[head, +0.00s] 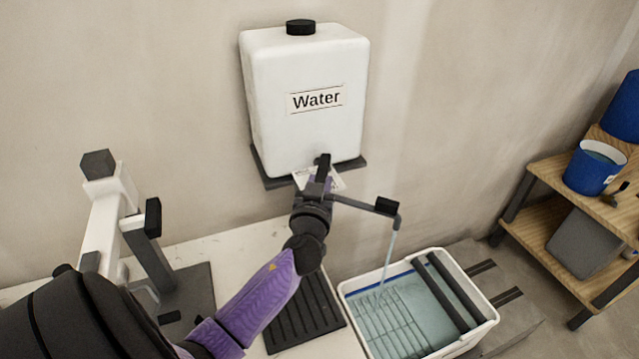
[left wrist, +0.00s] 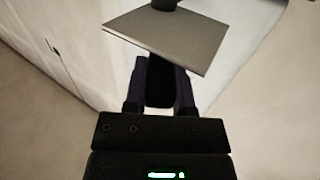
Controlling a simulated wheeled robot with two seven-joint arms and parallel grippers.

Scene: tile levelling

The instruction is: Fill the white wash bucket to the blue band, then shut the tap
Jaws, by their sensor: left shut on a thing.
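The white wash bucket (head: 472,342) stands on the floor at the lower right in the head view. A blue band (head: 372,283) runs inside below its rim. Pale water (head: 410,307) stands in it, with its surface seemingly a little below the band. A thin stream (head: 389,252) falls from the tap's spout (head: 386,206) into the bucket, so the tap is running. My left gripper (head: 318,187) is at the tap under the water tank (head: 305,100). In the left wrist view its fingers (left wrist: 160,92) are shut on the dark tap handle (left wrist: 160,78). My right gripper is out of view.
A card (head: 335,181) hangs by the tap. Dark rollers (head: 447,290) and a wire grille lie across the bucket. A white stand (head: 108,215) is at left and a ribbed black mat (head: 300,318) on the bench. A wooden shelf (head: 548,172) at right holds blue buckets (head: 588,172).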

